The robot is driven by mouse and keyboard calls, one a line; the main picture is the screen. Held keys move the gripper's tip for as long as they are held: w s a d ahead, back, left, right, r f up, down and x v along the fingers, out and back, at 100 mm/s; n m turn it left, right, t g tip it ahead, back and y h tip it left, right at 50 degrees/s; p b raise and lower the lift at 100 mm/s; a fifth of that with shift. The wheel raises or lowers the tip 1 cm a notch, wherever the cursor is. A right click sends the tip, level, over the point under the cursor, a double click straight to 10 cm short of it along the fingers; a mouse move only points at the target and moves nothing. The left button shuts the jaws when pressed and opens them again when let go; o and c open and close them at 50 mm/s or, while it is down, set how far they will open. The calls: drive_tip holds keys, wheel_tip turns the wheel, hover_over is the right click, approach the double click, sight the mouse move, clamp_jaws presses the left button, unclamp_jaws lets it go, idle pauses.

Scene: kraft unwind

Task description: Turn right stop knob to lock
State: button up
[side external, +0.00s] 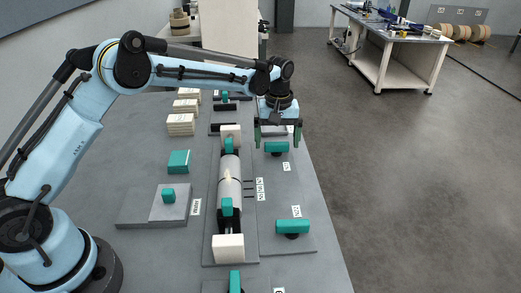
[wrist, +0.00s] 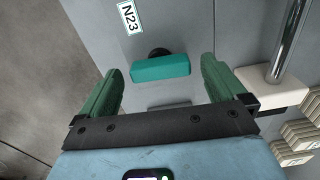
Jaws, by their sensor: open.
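A teal bar-shaped knob (side external: 276,147) sits on a grey plate at the far right of the work surface. In the wrist view the same knob (wrist: 160,68) lies crosswise between my fingers, on a dark round base, with an "N23" label (wrist: 130,17) beside it. My gripper (side external: 277,141) is open, pointing down over this far knob, with one green finger off each end. In the wrist view my gripper (wrist: 161,72) shows a gap at both ends of the knob. A second teal knob (side external: 292,227) sits nearer the camera on the same plate. I cannot tell which is the right stop.
A pale roll (side external: 229,185) between cream blocks (side external: 228,248) runs along the left of the knobs. A cream block (wrist: 272,88) with a metal rod shows right of my fingers. A grey block with a teal handle (side external: 168,195) stands left. Floor lies beyond the right edge.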

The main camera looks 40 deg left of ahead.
sight(276, 143)
wheel_tip(276, 143, up, 12)
idle(0.6)
drive_tip(key=s+a+r+m+t, duration=0.2)
drive_tip(key=s+r+m+t, duration=0.3)
drive_tip(key=s, duration=0.6)
drive_tip(key=s+a+f+m+t, duration=0.1)
drive_tip(key=s+f, duration=0.2)
drive_tip(key=s, duration=0.3)
drive_tip(key=s+a+f+m+t, duration=0.1)
drive_tip(key=s+f+m, duration=0.1)
drive_tip(key=s, duration=0.5)
drive_tip(key=shift+s+f, duration=0.25)
drive_tip(key=shift+f, duration=0.35)
